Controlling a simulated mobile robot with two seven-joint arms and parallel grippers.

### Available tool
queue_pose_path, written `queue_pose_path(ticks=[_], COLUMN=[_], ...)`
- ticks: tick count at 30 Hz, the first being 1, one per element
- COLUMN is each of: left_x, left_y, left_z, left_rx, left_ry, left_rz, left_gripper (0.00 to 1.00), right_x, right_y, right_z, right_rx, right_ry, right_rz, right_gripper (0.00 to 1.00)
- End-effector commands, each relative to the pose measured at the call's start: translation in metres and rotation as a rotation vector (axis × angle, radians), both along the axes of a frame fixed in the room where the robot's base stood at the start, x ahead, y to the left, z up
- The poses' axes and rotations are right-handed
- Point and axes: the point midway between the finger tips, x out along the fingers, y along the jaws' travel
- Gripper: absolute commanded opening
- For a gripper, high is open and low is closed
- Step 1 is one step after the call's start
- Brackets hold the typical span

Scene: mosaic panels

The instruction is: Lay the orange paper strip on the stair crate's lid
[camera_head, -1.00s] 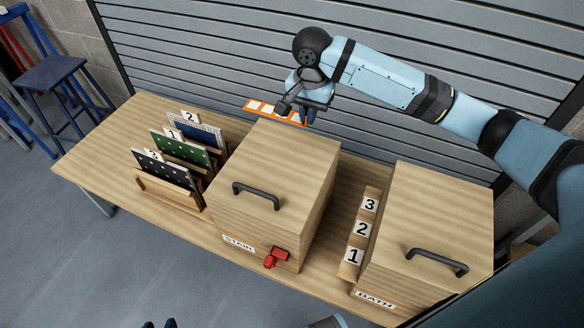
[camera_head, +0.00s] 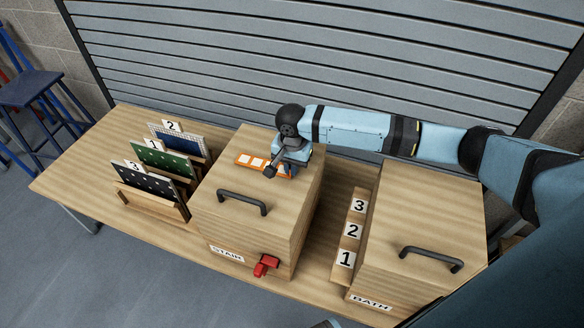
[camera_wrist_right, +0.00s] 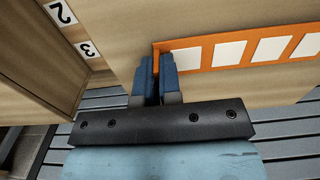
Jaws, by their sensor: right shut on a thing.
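The orange paper strip (camera_head: 240,160) with white squares is over the far part of the stair crate's lid (camera_head: 225,180), left to right. My right gripper (camera_head: 277,168) is shut on the strip near its right end. In the right wrist view the fingers (camera_wrist_right: 158,80) pinch one end of the strip (camera_wrist_right: 215,45), which extends to the right beside the lid's wood surface. I cannot tell whether the strip touches the lid or hangs just above it. The stair crate carries a STAIR label and a black handle in front of the strip.
Numbered panels (camera_head: 160,160) stand in racks left of the stair crate. Number blocks (camera_head: 351,231) sit between it and the bath crate (camera_head: 440,210). A red latch (camera_head: 265,265) is on the stair crate's front. The black lid handle (camera_head: 243,199) sticks up.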

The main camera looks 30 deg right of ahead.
Motion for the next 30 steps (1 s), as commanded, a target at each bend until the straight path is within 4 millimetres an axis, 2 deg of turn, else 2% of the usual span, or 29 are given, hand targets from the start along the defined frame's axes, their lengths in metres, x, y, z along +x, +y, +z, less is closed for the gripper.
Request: queue_pose_path(ticks=[11, 12, 15, 25, 30], left_x=[0.000, 0.000, 0.000, -0.001, 0.000], left_y=[-0.001, -0.001, -0.002, -0.003, -0.003], left_z=[0.007, 0.006, 0.004, -0.003, 0.005], left_rx=[-0.003, -0.003, -0.006, -0.008, -0.010], left_ry=[-0.005, -0.004, -0.002, 0.005, 0.003], left_rz=[0.000, 0.001, 0.002, 0.006, 0.006], left_gripper=[0.43, 0.43, 0.43, 0.43, 0.43], right_x=[0.000, 0.001, 0.001, 0.001, 0.001], right_y=[0.000, 0.000, 0.000, 0.000, 0.000], right_z=[-0.004, -0.005, -0.005, -0.004, 0.023], right_rx=[0.001, 0.001, 0.001, 0.000, 0.001], right_ry=[-0.001, -0.001, -0.001, -0.003, -0.004], right_rz=[-0.001, -0.001, -0.001, 0.000, 0.000], right_gripper=[0.00, 0.10, 0.31, 0.31, 0.31])
